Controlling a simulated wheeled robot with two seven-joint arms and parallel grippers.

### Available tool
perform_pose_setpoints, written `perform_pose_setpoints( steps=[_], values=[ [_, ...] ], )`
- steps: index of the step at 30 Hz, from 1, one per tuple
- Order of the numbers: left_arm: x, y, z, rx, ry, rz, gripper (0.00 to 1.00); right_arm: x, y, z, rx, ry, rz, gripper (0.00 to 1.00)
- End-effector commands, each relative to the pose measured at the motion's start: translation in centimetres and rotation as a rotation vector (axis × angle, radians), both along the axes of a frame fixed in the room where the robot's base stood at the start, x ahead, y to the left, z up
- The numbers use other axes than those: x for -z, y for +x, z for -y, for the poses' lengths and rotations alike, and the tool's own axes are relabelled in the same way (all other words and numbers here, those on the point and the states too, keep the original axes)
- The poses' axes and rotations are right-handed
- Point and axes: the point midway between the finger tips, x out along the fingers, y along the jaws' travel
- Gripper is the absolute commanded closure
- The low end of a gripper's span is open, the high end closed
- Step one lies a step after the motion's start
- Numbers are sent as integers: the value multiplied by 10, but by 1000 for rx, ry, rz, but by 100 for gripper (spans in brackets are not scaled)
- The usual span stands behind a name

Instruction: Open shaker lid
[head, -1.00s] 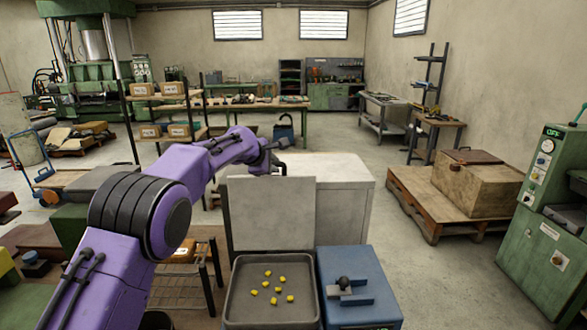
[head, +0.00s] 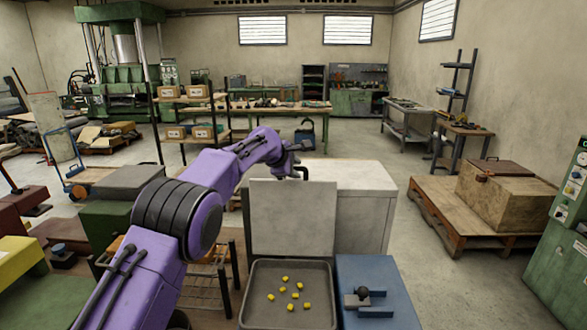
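The shaker shows at the bottom centre as a dark grey tray (head: 258,318) with several small yellow pieces (head: 294,290) in it. A flat pale grey panel, which looks like the shaker lid (head: 292,218), stands upright at the tray's back edge, raised clear of the tray. My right gripper is out of view.
A blue box (head: 385,308) with a black-knobbed latch (head: 364,293) adjoins the tray's right side. A pale cabinet (head: 362,215) stands behind the lid. A wooden crate (head: 507,210) on a pallet (head: 440,215) stands at right. Open floor lies between cabinet and pallet.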

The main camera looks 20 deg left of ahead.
Motion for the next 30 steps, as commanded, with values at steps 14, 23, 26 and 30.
perform_pose_setpoints(
  steps=[14,23,26,30],
  values=[
    [-41,-63,-7,-1,0,0,56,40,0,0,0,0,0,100],
    [-63,-86,-9,-1,0,0,56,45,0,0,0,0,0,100],
    [-64,-86,-10,-1,0,0,56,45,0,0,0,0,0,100],
    [-64,-86,-10,-2,0,1,56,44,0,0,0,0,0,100]
  ],
)
